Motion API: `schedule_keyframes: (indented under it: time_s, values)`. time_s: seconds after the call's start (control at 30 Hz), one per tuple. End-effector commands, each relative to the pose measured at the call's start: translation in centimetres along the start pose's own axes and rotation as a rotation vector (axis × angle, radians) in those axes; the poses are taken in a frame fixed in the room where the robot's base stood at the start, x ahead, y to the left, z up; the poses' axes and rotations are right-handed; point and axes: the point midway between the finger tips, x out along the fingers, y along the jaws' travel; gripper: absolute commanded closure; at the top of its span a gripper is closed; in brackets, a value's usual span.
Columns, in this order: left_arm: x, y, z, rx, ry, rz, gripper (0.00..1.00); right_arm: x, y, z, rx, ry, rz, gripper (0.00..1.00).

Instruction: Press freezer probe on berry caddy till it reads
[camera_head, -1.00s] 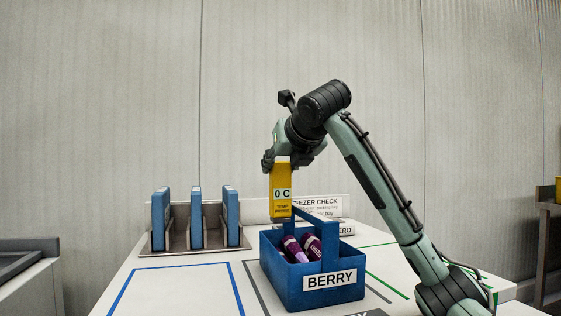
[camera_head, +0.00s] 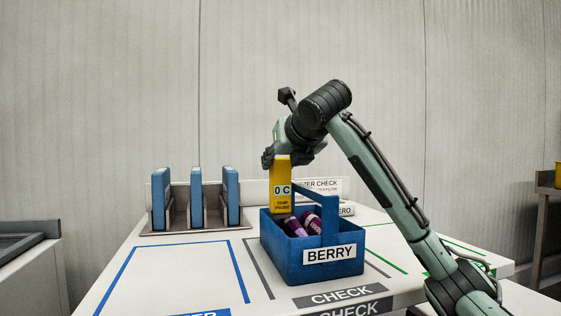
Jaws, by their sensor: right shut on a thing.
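The yellow freezer probe (camera_head: 281,185) is upright in my right gripper (camera_head: 281,158), which is shut on its top. Its display reads "0 C". The probe's lower end is at the back left of the blue berry caddy (camera_head: 283,262), overlapping its rim in the view; I cannot tell if its tip touches. The caddy has a BERRY label, a handle (camera_head: 330,205) and purple lollies (camera_head: 296,227) inside. It stands on the table by the CHECK label. My left gripper is not in view.
A rack (camera_head: 180,215) with several blue upright panels stands at the back left. A freezer check sign (camera_head: 322,185) is behind the caddy. A blue-outlined area (camera_head: 175,275) left of the caddy is empty.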

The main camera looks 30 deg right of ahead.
Motion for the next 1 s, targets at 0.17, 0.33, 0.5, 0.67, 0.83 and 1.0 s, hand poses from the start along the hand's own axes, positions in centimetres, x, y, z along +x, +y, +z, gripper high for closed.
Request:
schedule_keyframes:
  time_s: [0.17, 0.33, 0.5, 0.67, 0.83, 1.0]
  values:
    - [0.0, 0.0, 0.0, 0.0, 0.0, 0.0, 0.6, 0.1, 0.0, -0.1, 0.0, -0.001, 0.0, 1.0]
    - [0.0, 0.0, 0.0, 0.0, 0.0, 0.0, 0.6, 0.1, 0.0, -0.3, 0.0, -0.001, 0.0, 1.0]
    - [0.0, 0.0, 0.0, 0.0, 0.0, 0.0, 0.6, 0.2, 0.0, -0.5, 0.0, -0.001, 0.0, 1.0]
    - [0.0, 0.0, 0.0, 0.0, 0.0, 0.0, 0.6, 0.3, 0.0, -0.7, 0.0, -0.001, 0.0, 1.0]
    - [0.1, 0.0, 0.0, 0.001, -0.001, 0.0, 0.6, 0.4, 0.0, -0.9, -0.001, -0.001, 0.0, 1.0]
    - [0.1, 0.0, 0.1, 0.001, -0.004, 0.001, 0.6, 0.4, 0.0, -1.0, 0.0, -0.001, 0.0, 1.0]
